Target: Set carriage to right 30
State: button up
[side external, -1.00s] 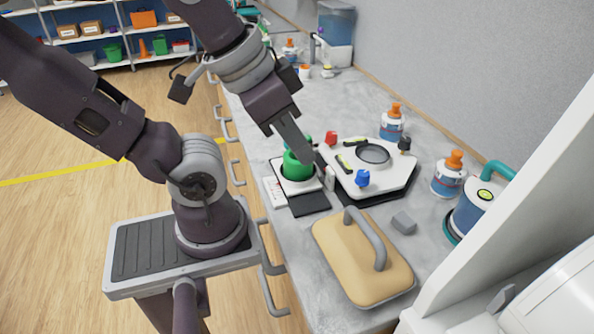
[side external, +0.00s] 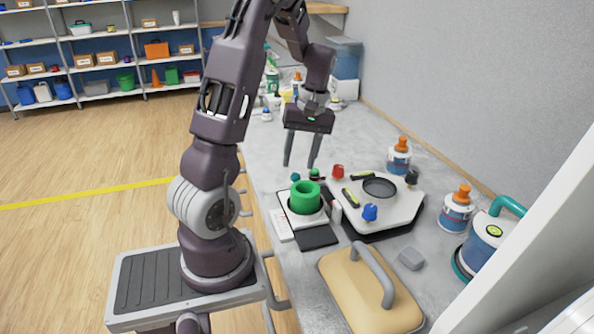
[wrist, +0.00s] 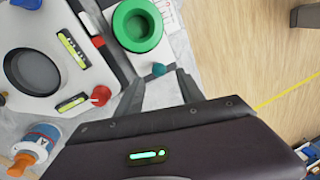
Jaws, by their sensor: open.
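A white six-sided plate (side external: 388,207) with a dark round disc (side external: 380,187) lies on the bench, with yellow-marked black scale strips (side external: 363,176). A red knob (side external: 338,171), blue knob (side external: 370,212) and black knob (side external: 411,177) stand at its edges. Beside it at left is a white unit with a green ring (side external: 305,196) and a teal knob (side external: 295,177). I cannot tell which part is the carriage. My gripper (side external: 300,165) is open and empty, behind the ring. In the wrist view its fingers (wrist: 160,85) straddle the teal knob (wrist: 158,69) in the picture, apparently above it.
A beige block with a grey handle (side external: 348,290) and a small grey block (side external: 411,258) lie in front. Orange-capped bottles (side external: 399,158) (side external: 457,210) and a blue-white canister (side external: 487,240) stand at right. The grey wall closes off the right side. Bottles and a tub crowd the back.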

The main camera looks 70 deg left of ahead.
jog(key=f, duration=0.4)
jog(key=shift+s, duration=0.35)
jog(key=shift+r, duration=0.1)
grip_shut()
dwell(0.9)
